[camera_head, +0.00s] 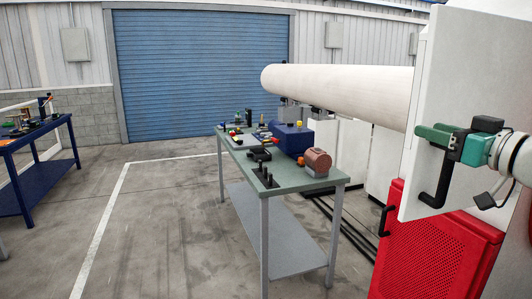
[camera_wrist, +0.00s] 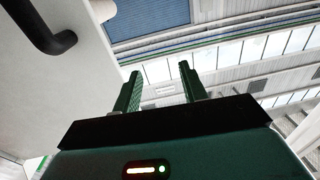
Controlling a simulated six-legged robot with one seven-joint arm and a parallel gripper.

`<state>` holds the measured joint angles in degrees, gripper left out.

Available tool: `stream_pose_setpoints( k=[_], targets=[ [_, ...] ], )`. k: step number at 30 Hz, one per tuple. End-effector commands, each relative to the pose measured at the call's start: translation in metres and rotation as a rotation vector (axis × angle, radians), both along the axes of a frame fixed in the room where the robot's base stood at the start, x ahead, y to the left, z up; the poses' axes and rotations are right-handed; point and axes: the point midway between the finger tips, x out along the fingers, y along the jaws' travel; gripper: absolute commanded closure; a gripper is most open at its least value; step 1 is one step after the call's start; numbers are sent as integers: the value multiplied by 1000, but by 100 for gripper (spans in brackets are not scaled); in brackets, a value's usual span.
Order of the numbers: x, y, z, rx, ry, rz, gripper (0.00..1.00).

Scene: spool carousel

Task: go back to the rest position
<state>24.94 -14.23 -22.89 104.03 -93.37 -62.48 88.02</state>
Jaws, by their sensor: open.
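My gripper (camera_head: 432,136) is at the right of the head view, in front of a white door panel (camera_head: 425,62). It is level with the top of the black door handle (camera_head: 435,190), which it partly covers there. In the wrist view, the two green fingers of my gripper (camera_wrist: 159,72) stand apart with nothing between them. The black handle (camera_wrist: 40,28) is off to their upper left, on the white panel (camera_wrist: 65,75), outside the jaws.
A red perforated cabinet (camera_head: 425,245) stands below the panel. A green-topped table (camera_head: 335,178) holds several small parts. A large pale roll (camera_head: 340,92) lies behind it. A blue table (camera_head: 62,127) is at far left. The floor (camera_head: 160,235) between the tables is clear.

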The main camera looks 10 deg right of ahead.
Motion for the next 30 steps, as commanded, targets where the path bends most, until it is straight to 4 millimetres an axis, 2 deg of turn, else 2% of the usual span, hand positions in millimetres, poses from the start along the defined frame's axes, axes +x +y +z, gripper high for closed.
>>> stream_pose_setpoints(
  k=[6, 8, 11, 14, 17, 20, 24, 27, 30],
  targets=[
    [16, 12, 16, 7, -159, -197, 58],
    [18, 14, 13, 17, -177, -278, 58],
    [19, 20, -4, 38, -151, -410, 58],
    [15, 29, -35, 55, -62, -518, 58],
    [8, 47, -78, 60, 83, -590, 58],
    [-6, 73, -130, 49, 269, -619, 58],
    [-39, 122, -206, 2, 564, -571, 58],
    [-69, 161, -253, -44, 761, -488, 58],
    [-101, 195, -289, -90, 925, -385, 58]
  ],
)
